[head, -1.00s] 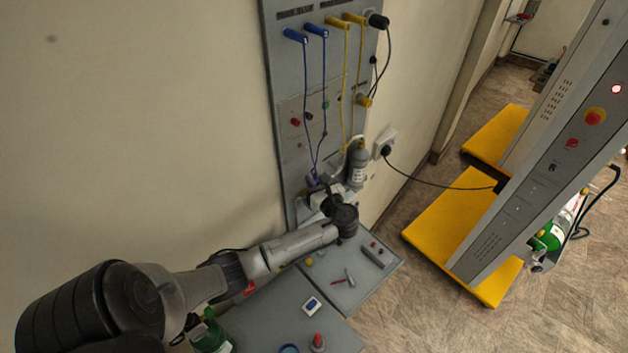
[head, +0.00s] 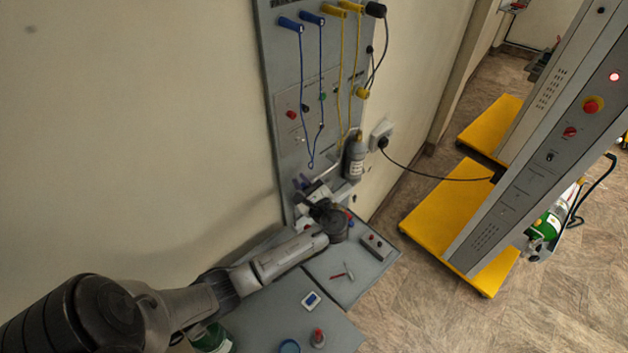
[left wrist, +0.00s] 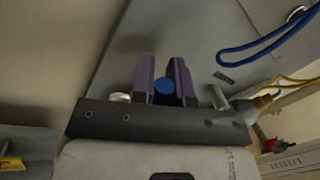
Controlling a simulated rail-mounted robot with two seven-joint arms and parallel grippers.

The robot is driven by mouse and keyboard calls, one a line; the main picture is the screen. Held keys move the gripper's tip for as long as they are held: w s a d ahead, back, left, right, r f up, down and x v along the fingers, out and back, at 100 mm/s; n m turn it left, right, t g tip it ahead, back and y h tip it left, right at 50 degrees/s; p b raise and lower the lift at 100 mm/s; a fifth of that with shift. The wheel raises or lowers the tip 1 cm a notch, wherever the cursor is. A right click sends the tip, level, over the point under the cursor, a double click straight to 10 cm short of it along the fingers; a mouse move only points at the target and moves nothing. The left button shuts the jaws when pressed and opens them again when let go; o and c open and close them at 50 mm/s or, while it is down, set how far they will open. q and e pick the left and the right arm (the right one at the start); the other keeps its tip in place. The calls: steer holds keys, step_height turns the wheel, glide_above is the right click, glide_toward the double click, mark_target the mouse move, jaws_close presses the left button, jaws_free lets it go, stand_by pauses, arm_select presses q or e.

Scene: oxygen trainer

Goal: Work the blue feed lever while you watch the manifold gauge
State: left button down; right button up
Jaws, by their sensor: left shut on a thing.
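My left gripper (head: 304,186) is at the lower end of the grey wall panel (head: 292,150), below the hanging blue cords. In the left wrist view its two purple fingers (left wrist: 164,82) stand on either side of a round blue part (left wrist: 164,88), and it is shut on that part. The blue part looks like the end of the feed lever; the rest of it is hidden by the gripper. I cannot make out a manifold gauge for certain. My right gripper is not in view.
Blue handles (head: 312,18) and yellow handles (head: 335,10) with cords hang at the panel top. A grey bottle (head: 354,160) is right of the gripper. A grey bench (head: 335,312) below carries small items. A yellow-based machine (head: 445,205) stands on the right.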

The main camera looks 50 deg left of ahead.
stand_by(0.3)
arm_select(q)
steer(key=c, duration=1.1)
jaws_free()
steer(key=shift+d, duration=0.3)
steer(key=s+d+f+p, duration=0.1)
steer(key=d+p, duration=0.2)
steer(key=d, duration=1)
steer(key=shift+f, duration=0.15)
